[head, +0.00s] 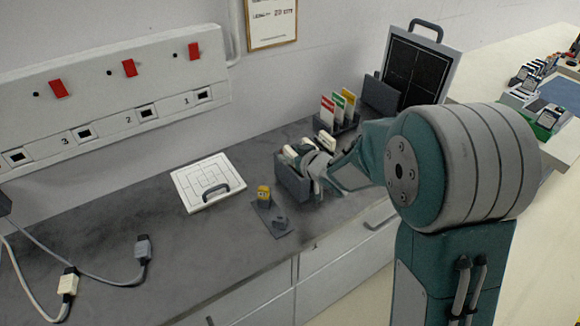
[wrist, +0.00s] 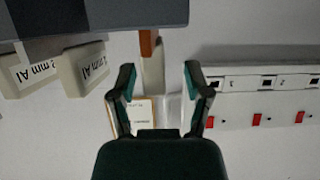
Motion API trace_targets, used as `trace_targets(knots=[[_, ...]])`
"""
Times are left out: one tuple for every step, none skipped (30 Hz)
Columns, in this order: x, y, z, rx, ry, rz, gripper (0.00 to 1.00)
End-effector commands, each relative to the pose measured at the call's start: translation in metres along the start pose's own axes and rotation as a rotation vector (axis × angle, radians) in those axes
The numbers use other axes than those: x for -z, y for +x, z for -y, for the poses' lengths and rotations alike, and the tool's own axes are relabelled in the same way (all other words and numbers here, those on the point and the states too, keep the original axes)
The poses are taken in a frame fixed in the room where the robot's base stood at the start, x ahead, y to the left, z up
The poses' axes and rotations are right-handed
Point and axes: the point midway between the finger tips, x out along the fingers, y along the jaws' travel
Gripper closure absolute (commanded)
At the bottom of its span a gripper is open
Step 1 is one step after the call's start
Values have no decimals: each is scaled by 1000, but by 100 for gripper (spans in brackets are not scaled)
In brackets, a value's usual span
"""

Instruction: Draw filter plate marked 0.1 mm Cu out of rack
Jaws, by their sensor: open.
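The dark grey rack (head: 292,184) stands on the bench, partly hidden behind my arm; in the wrist view its body (wrist: 110,15) spans the top edge. Two pale plate tabs (wrist: 82,68) with black "mm Al" lettering stick out of it at left. A plate with a copper-brown edge (wrist: 148,43) and pale tab (wrist: 153,72) sticks out at centre; its marking cannot be read. My gripper (wrist: 158,78) is open, its fingertips on either side of this tab with visible gaps. In the head view my gripper (head: 318,172) is at the rack, its fingertips hard to make out.
A holder with red, green and yellow cards (head: 338,104) stands behind the rack. A small yellow-topped item (head: 263,194) is on a grey base at the front. A white gridded panel (head: 208,182) lies left. Cables (head: 100,278) lie far left.

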Motion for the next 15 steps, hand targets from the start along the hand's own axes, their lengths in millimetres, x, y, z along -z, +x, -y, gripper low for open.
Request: trace_targets(knots=[[0, 10, 0, 1, 0, 1, 37], [-1, 14, -1, 2, 0, 2, 37], [0, 19, -1, 2, -1, 1, 37], [0, 22, -1, 2, 0, 1, 37], [-1, 25, -1, 1, 0, 1, 37], [0, 28, -2, 1, 0, 1, 37], [0, 30, -2, 0, 1, 0, 37], [0, 30, -2, 0, 1, 0, 37], [0, 31, -2, 0, 0, 0, 37], [0, 31, -2, -1, 0, 0, 37], [0, 31, -2, -1, 0, 0, 37], [0, 31, -1, -1, 0, 0, 37], [0, 31, -1, -1, 0, 0, 37], [0, 31, -1, -1, -1, 1, 37], [0, 32, -1, -1, -1, 1, 50]])
